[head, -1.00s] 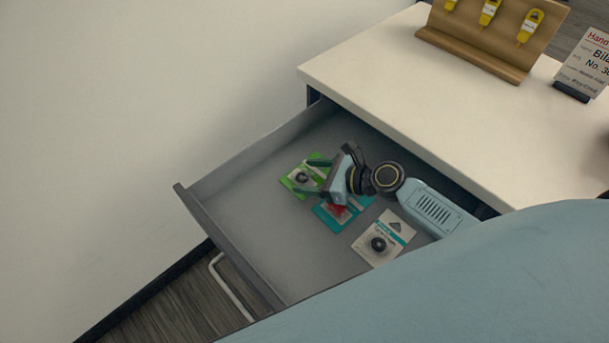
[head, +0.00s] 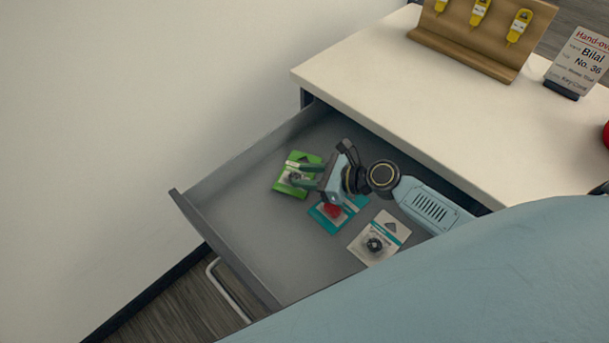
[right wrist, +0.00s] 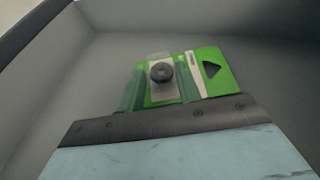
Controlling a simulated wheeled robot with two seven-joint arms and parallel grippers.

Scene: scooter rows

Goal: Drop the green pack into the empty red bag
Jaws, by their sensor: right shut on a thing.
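The green pack (head: 295,175) is a flat green card with a dark round part under a clear cover. It is in the open grey drawer, near the drawer's far left side. My right gripper (head: 303,175) is shut on the green pack. I cannot tell whether the pack is lifted off the drawer floor. My left gripper is not in view. No red bag shows; only a piece of a red thing (head: 606,134) shows at the right edge.
A teal pack with a red part (head: 330,213) and a white pack (head: 377,238) lie in the drawer (head: 225,215). The white desktop (head: 420,100) above holds a wooden key board (head: 465,50) and a name card (head: 580,62). The drawer's front left floor is bare.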

